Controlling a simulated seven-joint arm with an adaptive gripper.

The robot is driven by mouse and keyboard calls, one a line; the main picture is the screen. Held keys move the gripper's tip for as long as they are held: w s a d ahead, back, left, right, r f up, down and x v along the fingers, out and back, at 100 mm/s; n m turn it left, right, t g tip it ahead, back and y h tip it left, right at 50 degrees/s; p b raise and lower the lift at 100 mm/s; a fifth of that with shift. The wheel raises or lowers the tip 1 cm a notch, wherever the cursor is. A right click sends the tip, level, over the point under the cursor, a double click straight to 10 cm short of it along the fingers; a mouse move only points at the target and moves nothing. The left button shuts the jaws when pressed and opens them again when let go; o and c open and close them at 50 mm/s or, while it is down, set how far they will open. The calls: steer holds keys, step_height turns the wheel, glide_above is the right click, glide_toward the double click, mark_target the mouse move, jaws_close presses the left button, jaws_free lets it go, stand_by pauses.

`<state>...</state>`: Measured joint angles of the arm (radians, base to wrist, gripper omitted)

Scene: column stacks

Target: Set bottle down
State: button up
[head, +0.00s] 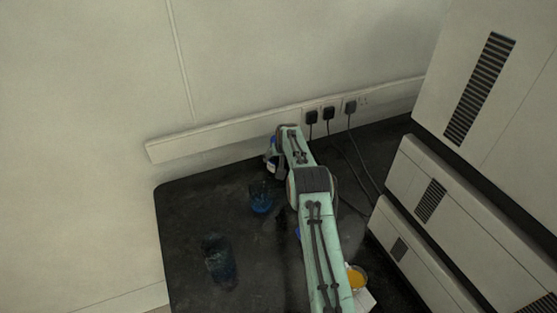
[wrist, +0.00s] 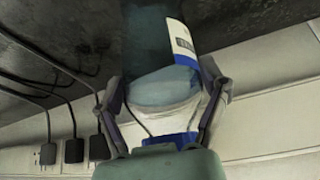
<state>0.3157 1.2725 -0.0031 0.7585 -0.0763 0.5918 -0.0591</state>
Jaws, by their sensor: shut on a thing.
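The bottle (wrist: 160,60) fills the upper middle of the wrist view. It has a greenish clear body, a white and blue label and a blue part near my gripper's palm. My gripper (wrist: 164,98) is shut on it, with one finger on each side of its narrower part. In the head view the bottle (head: 271,157) shows small at the far side of the dark table (head: 185,215), partly hidden by my gripper (head: 279,165). The bottle's far end is cut off in the wrist view, so I cannot tell whether it touches the table.
A blue clear container (head: 261,197) stands left of my arm, and a larger dark blue one (head: 220,262) lies nearer. An orange-filled cup (head: 356,277) is right of my arm. Plugs (head: 328,113) and cables line the wall; grey cabinets (head: 430,195) stand at right.

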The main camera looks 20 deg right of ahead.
steer(key=shift+f, duration=0.5)
steer(key=o, duration=1.2)
steer(key=shift+f, duration=0.2)
